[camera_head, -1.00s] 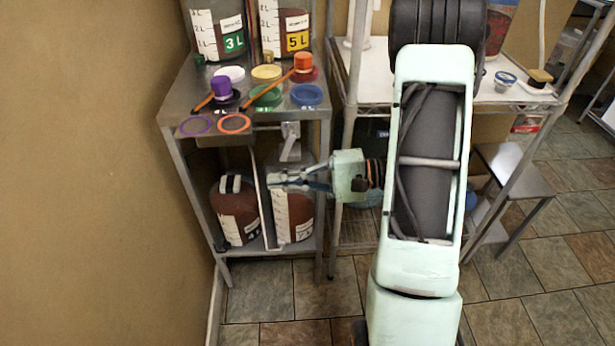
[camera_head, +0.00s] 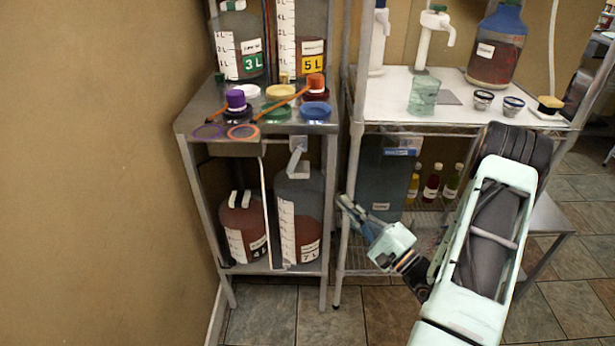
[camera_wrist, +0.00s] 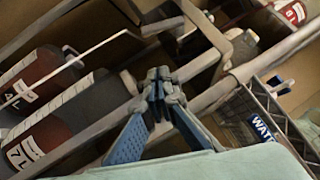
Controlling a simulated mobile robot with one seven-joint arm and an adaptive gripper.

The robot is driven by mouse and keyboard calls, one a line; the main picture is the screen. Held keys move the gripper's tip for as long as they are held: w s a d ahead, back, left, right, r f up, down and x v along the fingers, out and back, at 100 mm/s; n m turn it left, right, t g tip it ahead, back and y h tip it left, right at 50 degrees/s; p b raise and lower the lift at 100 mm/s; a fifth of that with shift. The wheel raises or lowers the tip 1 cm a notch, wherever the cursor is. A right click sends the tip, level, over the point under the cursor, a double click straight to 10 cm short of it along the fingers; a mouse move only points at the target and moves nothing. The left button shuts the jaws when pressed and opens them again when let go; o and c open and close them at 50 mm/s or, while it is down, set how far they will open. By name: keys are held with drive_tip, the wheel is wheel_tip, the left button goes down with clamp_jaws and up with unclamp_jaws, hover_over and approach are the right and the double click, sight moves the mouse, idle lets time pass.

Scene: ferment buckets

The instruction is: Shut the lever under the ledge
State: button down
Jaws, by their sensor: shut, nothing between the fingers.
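The lever (camera_head: 296,160) is a grey metal piece hanging from a bracket under the front edge of the steel table's ledge (camera_head: 232,149), right of its middle. Its lower end points down and slightly left, above the 7 L bucket. My gripper (camera_head: 343,201) is shut and empty, to the right of the lever and lower, in front of the wire rack's left post. It is apart from the lever in the head view. In the wrist view the shut fingertips (camera_wrist: 158,76) show against the table frame; I cannot clearly pick out the lever there.
Buckets marked 4 L (camera_head: 243,225) and 7 L (camera_head: 299,222) stand on the lower shelf, with a thin pale upright bar (camera_head: 265,205) between them. Lids and orange-handled tools lie on the tabletop. The wire rack (camera_head: 400,127) stands close on the right, holding bottles.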

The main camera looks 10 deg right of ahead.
sight(294, 159)
drive_tip(key=s+a+b+x, duration=0.1)
drive_tip(key=a+x, duration=0.1)
drive_tip(key=x, duration=1)
drive_tip(key=shift+a+r, duration=0.35)
drive_tip(key=shift+r, duration=0.05)
drive_tip(key=shift+w+a+f+b, duration=0.1)
drive_tip(key=shift+w+f+b, duration=0.05)
drive_tip(key=shift+b, duration=0.2)
